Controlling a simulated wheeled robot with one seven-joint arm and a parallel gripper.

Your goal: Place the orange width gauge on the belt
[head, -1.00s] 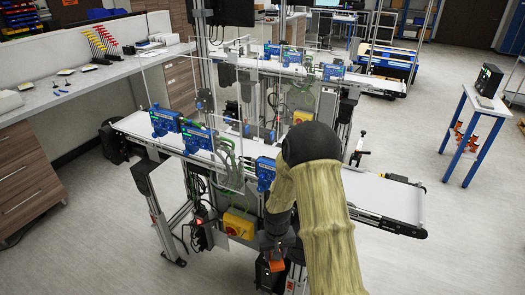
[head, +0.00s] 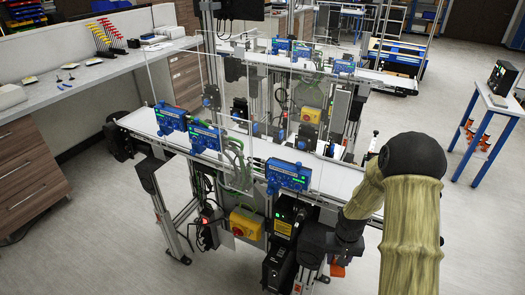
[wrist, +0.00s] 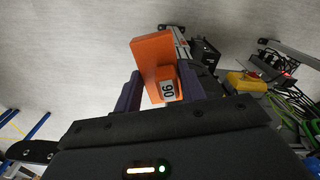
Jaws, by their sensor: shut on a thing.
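The orange width gauge (wrist: 152,58) is an upright-looking block with a small tag marked with digits. It sits between the two dark purple fingers of my gripper (wrist: 160,88) in the wrist view, which are shut on it. In the head view a small orange part of the gauge (head: 337,271) shows below my arm, in front of the near conveyor and lower than its belt. The fingers are mostly hidden there. The near white belt (head: 332,178) runs from left to lower right, its right end partly covered by my arm.
Blue sensor units (head: 288,177) stand along the near belt, with clear panels and cables. A yellow box with a red knob (head: 246,223) hangs on the conveyor frame. A second conveyor (head: 385,80) is behind. A blue-legged table (head: 484,130) stands at right, with open floor before it.

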